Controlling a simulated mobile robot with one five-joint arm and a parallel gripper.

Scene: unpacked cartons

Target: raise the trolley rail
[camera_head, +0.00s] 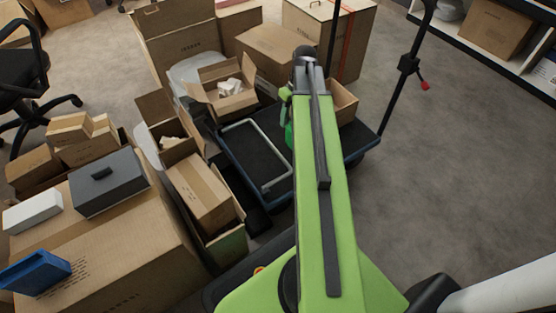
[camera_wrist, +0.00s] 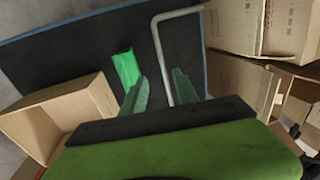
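The trolley (camera_head: 376,143) has a dark deck with a blue edge; its deck also shows in the wrist view (camera_wrist: 85,55). The trolley rail (camera_head: 240,124) is a pale grey bent bar, lying low over the deck's left part. In the wrist view the rail (camera_wrist: 157,42) runs down into the space between my green fingers, closer to the right one. My gripper (camera_wrist: 151,68) is open, with a visible gap between its fingers. Whether a finger touches the rail I cannot tell. In the head view my arm hides most of the gripper.
An open carton (camera_head: 342,102) stands on the deck and shows left of my fingers in the wrist view (camera_wrist: 60,115). Several cartons crowd the left and back. A black pole with a red lever (camera_head: 425,86) rises at the deck's right. The floor right of it is clear.

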